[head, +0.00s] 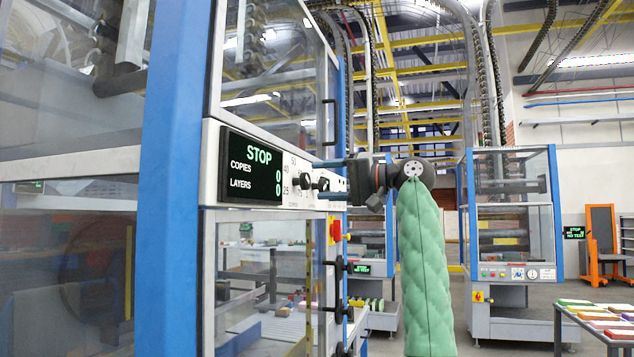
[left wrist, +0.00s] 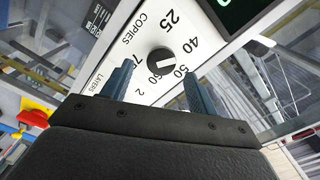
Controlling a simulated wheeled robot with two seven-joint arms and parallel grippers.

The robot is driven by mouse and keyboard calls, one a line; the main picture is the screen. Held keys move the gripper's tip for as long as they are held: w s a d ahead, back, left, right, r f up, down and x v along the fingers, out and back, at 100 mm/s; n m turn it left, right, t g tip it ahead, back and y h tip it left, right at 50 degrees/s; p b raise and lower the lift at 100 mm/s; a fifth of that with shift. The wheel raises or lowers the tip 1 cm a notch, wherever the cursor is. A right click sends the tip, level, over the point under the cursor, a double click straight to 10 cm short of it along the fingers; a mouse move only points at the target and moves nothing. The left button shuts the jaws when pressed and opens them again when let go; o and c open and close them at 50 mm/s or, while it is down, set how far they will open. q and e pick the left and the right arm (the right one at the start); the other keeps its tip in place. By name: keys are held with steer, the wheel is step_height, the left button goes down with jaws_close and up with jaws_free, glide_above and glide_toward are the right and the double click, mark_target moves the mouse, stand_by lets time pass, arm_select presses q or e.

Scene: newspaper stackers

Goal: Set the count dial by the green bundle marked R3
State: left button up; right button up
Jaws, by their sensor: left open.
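The stacker's control panel shows in the head view with a lit display (head: 252,168) reading STOP, COPIES 0, LAYERS 0. The black COPIES dial (head: 305,181) sits right of the display, with 25, 40 and 50 printed around it. My left gripper (head: 318,180) is open in front of the panel, its arm in a green sleeve. In the left wrist view the COPIES dial (left wrist: 162,62) shows between the fingertips of the left gripper (left wrist: 158,76); I cannot tell whether they touch it. No R3 mark is readable. My right gripper is not in view.
A second dial (head: 322,184) sits close beside the first. A red and yellow switch (head: 335,230) is below the panel. A table (head: 600,338) at the right holds several coloured bundles. Another stacker (head: 510,215) stands behind.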

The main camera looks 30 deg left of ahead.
arm_select(q)
steer(key=v, duration=0.4)
steer(key=shift+d, duration=0.35)
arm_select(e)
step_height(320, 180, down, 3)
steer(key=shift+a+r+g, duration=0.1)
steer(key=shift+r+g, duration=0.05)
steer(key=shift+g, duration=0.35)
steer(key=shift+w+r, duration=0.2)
